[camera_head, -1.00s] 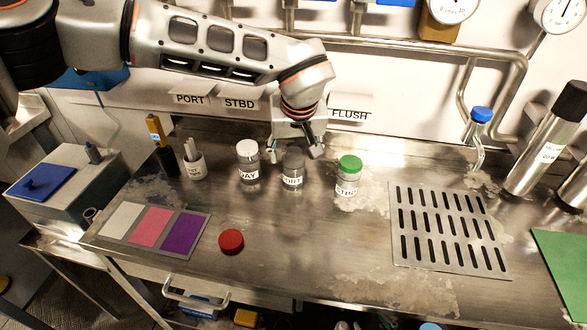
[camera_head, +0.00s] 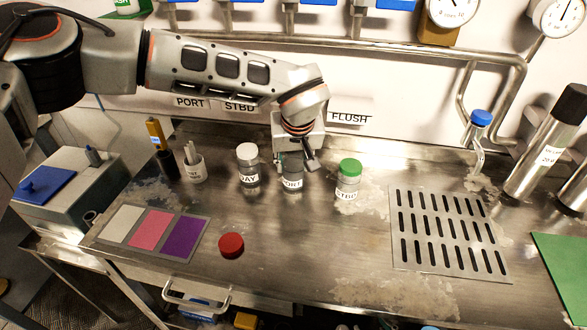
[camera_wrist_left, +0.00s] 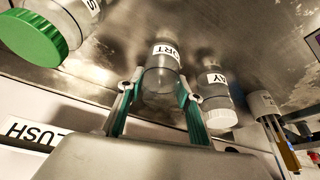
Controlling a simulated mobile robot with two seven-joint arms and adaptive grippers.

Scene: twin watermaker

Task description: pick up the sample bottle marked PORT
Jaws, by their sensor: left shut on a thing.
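The PORT sample bottle (camera_head: 292,183) is a clear jar with a white label, upright on the steel counter between the DAY bottle (camera_head: 248,172) with a white cap and the STBD bottle (camera_head: 347,182) with a green cap. My left gripper (camera_head: 293,160) reaches it from behind and hides part of its upper end. In the left wrist view the two green-padded fingers (camera_wrist_left: 158,92) lie on either side of the PORT bottle (camera_wrist_left: 163,68), shut on it. The bottle appears still at counter level. My right gripper is not in view.
A red cap (camera_head: 231,243) lies in front on the counter. A colour-patch card (camera_head: 190,213) and a cup (camera_head: 195,168) are at left. A slotted drain plate (camera_head: 400,255) is at right. Pipes (camera_head: 400,48) run along the wall behind.

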